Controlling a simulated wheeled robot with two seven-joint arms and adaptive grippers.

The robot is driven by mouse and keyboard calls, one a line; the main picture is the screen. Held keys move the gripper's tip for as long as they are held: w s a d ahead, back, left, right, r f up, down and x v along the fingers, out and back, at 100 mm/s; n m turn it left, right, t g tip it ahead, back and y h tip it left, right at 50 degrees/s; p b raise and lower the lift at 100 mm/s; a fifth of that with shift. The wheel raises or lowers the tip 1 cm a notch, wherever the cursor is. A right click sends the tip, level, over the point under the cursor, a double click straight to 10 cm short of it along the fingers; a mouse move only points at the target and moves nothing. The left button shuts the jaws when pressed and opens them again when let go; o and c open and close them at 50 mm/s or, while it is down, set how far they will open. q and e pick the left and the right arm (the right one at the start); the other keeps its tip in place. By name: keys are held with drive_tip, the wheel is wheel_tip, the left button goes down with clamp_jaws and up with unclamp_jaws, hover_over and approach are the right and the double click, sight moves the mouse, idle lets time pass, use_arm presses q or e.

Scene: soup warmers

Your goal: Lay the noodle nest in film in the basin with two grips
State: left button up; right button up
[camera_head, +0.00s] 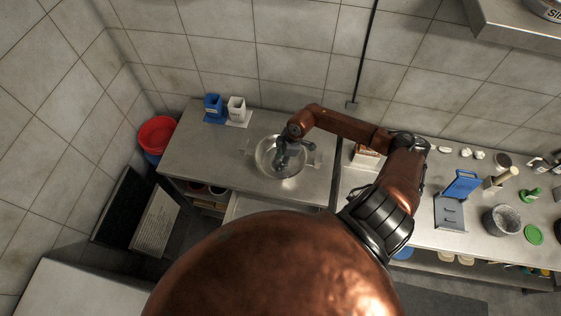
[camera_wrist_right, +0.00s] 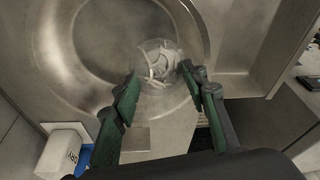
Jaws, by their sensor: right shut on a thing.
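The noodle nest in film (camera_wrist_right: 160,65) is a pale coil in clear wrap in the right wrist view. It lies between the fingertips of my right gripper (camera_wrist_right: 160,95), which is shut on it. Behind it is the steel basin (camera_wrist_right: 95,45), round and shiny; whether the nest touches it I cannot tell. In the head view the right gripper (camera_head: 283,158) reaches down over the basin (camera_head: 268,169), and the nest is too small to make out there. My left gripper is not in view.
A blue container (camera_head: 213,105) and a white one (camera_head: 236,109) stand behind the basin on the steel counter (camera_head: 195,150). A red bowl (camera_head: 157,134) is at the left. The right-hand counter holds a blue-and-grey slicer-like tool (camera_head: 452,205) and a lined bin (camera_head: 502,221).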

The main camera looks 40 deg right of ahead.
drive_tip(key=shift+w+d+f, duration=0.25)
drive_tip(key=shift+w+f, duration=0.1)
drive_tip(key=shift+f, duration=0.2)
drive_tip(key=shift+w+d+f, duration=0.25)
drive_tip(key=shift+w+f, duration=0.1)
drive_tip(key=shift+f, duration=0.15)
drive_tip(key=shift+w+d+f+p, duration=0.15)
drive_tip(key=shift+f+p, duration=0.2)
drive_tip(key=shift+f, duration=1.35)
drive_tip(key=o, duration=1.2)
drive_tip(key=shift+r, duration=0.1)
drive_tip(key=b+v, duration=0.1)
drive_tip(key=v, duration=1.1)
